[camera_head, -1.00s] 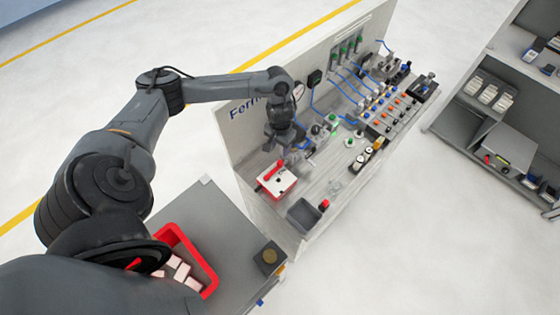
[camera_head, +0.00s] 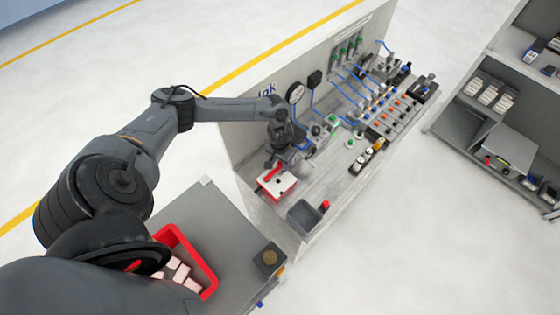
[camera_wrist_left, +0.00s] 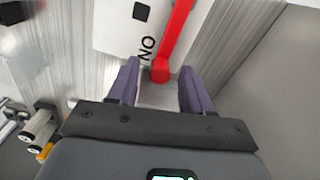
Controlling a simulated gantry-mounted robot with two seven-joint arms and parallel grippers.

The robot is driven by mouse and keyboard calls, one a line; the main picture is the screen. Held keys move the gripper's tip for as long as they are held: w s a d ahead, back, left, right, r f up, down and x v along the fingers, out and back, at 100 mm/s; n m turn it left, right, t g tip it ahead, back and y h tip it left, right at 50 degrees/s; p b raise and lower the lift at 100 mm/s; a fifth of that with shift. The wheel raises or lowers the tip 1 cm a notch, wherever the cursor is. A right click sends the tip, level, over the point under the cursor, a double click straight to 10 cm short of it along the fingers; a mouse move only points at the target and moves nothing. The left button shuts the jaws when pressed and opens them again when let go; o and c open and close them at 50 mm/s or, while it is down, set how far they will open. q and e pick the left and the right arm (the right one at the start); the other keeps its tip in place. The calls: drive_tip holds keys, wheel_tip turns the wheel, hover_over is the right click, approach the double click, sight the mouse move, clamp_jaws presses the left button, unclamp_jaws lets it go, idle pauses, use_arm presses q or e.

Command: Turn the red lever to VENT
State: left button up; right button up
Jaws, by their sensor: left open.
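A white box with a red lever sits at the left end of the bench. My right gripper is not in view.
A grey bin (camera_head: 303,217) and a red button (camera_head: 324,206) are just right of the box. Blue hoses, a gauge (camera_head: 295,93) and rows of fittings fill the bench further back. A red crate (camera_head: 207,262) with white blocks stands on the grey table at front.

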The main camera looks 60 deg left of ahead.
use_arm(q)
clamp_jaws()
